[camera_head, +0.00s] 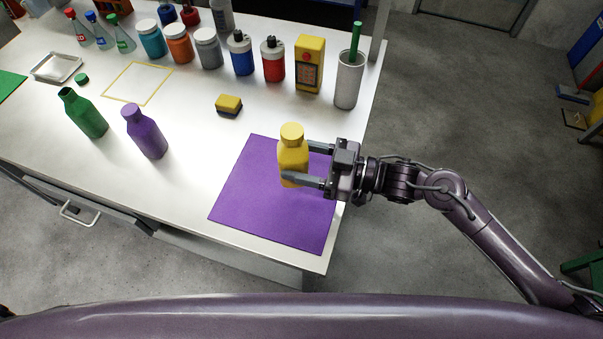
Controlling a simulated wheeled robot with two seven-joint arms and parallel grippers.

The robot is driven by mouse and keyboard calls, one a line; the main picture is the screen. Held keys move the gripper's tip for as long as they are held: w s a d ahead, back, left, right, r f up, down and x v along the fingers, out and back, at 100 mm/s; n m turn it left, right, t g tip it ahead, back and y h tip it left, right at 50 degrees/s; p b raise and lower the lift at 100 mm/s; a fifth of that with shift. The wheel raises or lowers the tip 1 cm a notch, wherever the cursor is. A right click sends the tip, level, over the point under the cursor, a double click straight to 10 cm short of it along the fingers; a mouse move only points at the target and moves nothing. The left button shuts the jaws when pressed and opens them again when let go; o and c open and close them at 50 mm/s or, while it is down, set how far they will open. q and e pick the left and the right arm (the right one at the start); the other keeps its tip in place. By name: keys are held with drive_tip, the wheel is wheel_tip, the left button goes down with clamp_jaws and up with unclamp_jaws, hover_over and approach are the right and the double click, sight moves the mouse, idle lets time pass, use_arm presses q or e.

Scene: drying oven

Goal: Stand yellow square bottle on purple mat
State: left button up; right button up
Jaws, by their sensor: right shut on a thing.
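The yellow square bottle (292,157) is upright at the upper right part of the purple mat (258,210). My right gripper (304,164) comes in from the right and is shut on the bottle, one finger on its far side and one on its near side. The bottle's base lies over the mat in the picture, partly hidden by the near finger. I cannot tell whether it touches the mat or is slightly above it. My left gripper is not in view.
A purple bottle (146,132) and a green bottle (83,114) stand to the left. A yellow sponge (229,103) lies behind the mat. Several jars, a yellow device (309,65) and a grey cup (348,80) line the back. The mat's left part is clear.

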wheel_tip(320, 180, down, 3)
drive_tip(key=shift+r, duration=0.1)
wheel_tip(320, 180, down, 2)
drive_tip(key=shift+f, duration=0.65)
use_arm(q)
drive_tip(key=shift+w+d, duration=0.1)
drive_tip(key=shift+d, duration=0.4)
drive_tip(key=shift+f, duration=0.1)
use_arm(e)
drive_tip(key=shift+f, duration=0.2)
drive_tip(key=o, duration=1)
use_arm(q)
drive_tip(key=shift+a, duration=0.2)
use_arm(e)
drive_tip(key=shift+r, duration=0.1)
